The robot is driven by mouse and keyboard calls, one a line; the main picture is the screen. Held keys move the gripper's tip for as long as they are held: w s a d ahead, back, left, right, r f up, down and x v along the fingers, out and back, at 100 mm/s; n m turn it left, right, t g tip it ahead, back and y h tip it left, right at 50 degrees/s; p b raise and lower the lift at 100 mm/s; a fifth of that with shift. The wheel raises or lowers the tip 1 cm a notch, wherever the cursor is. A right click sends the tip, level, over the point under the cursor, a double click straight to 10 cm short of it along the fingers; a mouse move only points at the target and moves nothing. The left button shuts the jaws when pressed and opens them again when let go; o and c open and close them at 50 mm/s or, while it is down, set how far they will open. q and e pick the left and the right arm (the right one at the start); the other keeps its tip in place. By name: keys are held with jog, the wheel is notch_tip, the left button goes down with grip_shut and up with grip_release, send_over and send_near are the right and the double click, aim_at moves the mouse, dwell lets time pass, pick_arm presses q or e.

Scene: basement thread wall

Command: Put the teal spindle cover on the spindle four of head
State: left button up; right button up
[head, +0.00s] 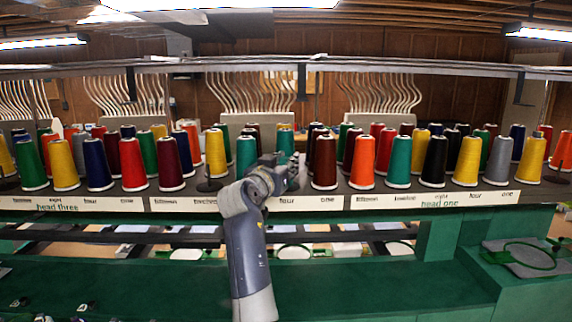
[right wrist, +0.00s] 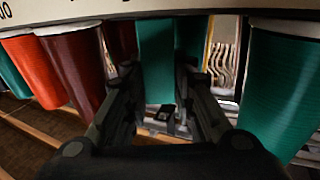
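In the head view my right gripper (head: 285,175) is at the front row of head two, above the printed word four (head: 288,201). It largely hides the cover there, and the spindle and the cover's lower end cannot be made out. My left gripper is not in view.
A teal cone (head: 246,155) stands just left of the gripper; maroon (head: 324,163) and orange (head: 362,162) cones stand to its right. More cones fill the row behind. A bare spindle (head: 210,183) stands farther left. A green machine bed (head: 130,285) lies in front.

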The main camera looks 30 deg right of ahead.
jog(key=shift+o, duration=1.4)
jog(key=shift+a, duration=0.1)
jog(key=v, duration=0.7)
jog(key=shift+s+a, duration=0.1)
jog(key=shift+s, duration=0.05)
